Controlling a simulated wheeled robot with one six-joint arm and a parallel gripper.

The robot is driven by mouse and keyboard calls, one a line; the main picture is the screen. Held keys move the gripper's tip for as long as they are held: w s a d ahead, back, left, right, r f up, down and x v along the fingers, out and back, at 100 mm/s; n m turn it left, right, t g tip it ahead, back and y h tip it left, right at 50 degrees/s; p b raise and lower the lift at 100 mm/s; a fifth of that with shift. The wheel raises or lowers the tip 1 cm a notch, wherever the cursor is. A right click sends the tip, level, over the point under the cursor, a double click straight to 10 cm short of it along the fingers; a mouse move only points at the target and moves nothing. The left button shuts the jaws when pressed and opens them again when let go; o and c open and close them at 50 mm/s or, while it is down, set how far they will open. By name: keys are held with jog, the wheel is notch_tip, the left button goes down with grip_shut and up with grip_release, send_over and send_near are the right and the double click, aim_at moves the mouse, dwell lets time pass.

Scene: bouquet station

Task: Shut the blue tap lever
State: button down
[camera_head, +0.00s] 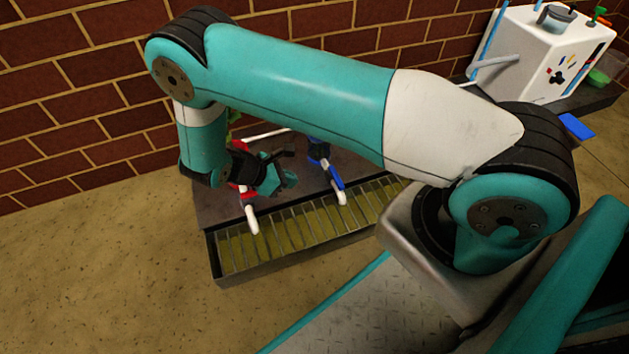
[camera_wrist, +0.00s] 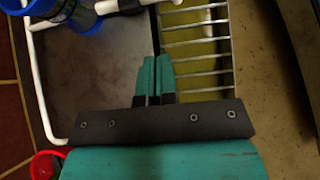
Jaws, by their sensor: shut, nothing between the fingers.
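The blue tap (camera_head: 318,150) stands on the dark counter behind the drain grate, with a white spout (camera_head: 341,196) over the grate. A blue bar, seemingly its lever (camera_head: 336,177), slants forward beside the spout. In the wrist view, blue parts of the tap (camera_wrist: 85,22) show at the top left, cut by the frame edge; I cannot tell the lever there. My gripper (camera_head: 289,180) is shut and empty, left of the blue lever and apart from it in the head view. Its teal fingers (camera_wrist: 155,62) point toward the grate's edge in the wrist view.
A red tap (camera_head: 240,182) with a white spout stands left, partly hidden behind my gripper; red also shows in the wrist view (camera_wrist: 43,165). The slatted grate (camera_head: 290,228) lies in front. A brick wall (camera_head: 80,100) stands behind. A white machine (camera_head: 540,55) is at the right.

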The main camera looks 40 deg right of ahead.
aim_at(336, 185)
jog(key=b+x, duration=0.5)
jog(key=x, duration=0.5)
jog(key=shift+s+f, duration=0.1)
jog(key=shift+f, duration=0.2)
jog(key=shift+s+d+r+b, duration=0.15)
jog(key=shift+d+b, duration=0.25)
jog(key=shift+d, duration=0.15)
jog(key=shift+s+d+r+b, duration=0.15)
jog(key=shift+d+b, duration=0.2)
jog(key=shift+d, duration=0.25)
jog(key=shift+s+d+r, duration=0.15)
jog(key=shift+d, duration=0.5)
